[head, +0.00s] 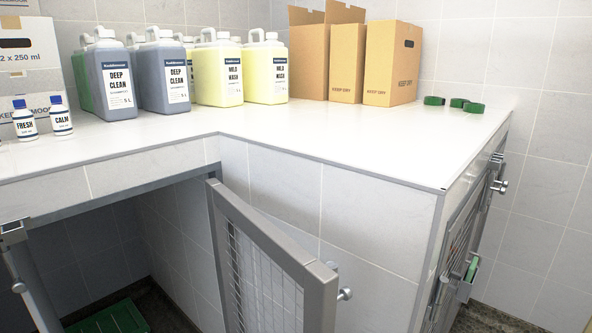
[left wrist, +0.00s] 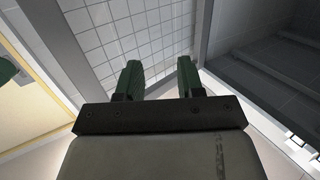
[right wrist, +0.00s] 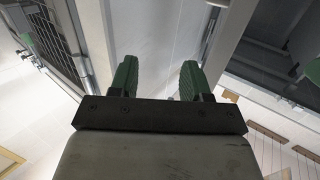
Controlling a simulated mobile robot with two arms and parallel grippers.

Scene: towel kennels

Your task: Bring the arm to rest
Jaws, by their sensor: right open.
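Neither of my arms shows in the head view. In the left wrist view my left gripper (left wrist: 159,78) has its two green fingers apart with nothing between them. Beyond its fingertips is a wire-mesh panel (left wrist: 133,35) in a grey frame. In the right wrist view my right gripper (right wrist: 158,80) is open and empty, its green fingers apart. A pale flat surface (right wrist: 157,35) lies beyond its fingertips. Neither gripper visibly touches anything.
A mesh kennel door (head: 262,265) stands open below the white counter (head: 300,135). Grey jugs (head: 110,78), yellow jugs (head: 266,72), cardboard boxes (head: 392,65) and small bottles (head: 24,121) stand on the counter. Its front right part is clear.

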